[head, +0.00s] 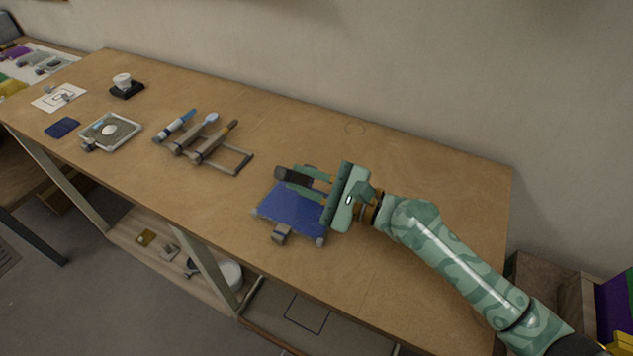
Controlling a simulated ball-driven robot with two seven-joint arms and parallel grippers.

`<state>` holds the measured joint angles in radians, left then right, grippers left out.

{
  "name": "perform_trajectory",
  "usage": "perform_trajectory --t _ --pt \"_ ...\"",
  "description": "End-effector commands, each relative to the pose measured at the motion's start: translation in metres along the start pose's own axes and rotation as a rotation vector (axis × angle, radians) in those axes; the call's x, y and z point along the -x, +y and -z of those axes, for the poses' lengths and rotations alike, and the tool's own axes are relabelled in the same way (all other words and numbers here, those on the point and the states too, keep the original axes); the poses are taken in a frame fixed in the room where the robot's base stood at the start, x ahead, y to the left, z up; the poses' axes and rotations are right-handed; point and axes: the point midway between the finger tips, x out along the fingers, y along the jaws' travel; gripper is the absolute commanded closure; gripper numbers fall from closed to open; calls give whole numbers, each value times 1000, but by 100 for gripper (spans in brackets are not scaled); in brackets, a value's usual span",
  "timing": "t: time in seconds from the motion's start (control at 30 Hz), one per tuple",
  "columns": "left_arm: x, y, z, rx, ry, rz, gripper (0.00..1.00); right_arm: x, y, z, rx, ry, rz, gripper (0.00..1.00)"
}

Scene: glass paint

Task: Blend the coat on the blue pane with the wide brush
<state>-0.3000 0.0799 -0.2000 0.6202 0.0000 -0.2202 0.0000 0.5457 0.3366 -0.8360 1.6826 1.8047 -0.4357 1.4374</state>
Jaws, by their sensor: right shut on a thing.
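The blue pane (290,212) lies on the workbench right of centre, with small grey clamps or rests at its front edge and corner. My right gripper (306,180) is over the pane's back right part. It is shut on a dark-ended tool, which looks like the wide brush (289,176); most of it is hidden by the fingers. I cannot tell whether its bristles touch the pane. My left gripper is not in view.
Further left are a framed tray (110,131), a small dark blue piece (62,127), a white cup on a black base (124,83) and a white sheet (58,97). The bench behind the pane is clear.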

Motion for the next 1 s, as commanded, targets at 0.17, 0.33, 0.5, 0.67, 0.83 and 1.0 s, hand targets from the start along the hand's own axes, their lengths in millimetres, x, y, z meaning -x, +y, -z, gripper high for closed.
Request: perform_trajectory --t 0.17,0.33,0.5,0.67,0.83,1.0 --pt "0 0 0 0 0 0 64 -6 1 1 -2 1 -1 100" --pt "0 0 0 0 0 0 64 -20 0 0 -1 0 0 100" --pt "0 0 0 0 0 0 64 -33 0 0 -1 0 -1 100" --pt "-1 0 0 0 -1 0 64 -37 0 0 0 1 -1 100" --pt "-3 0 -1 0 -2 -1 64 -51 -1 0 -1 0 0 100" --pt "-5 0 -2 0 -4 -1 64 -65 -1 0 -1 0 1 100"
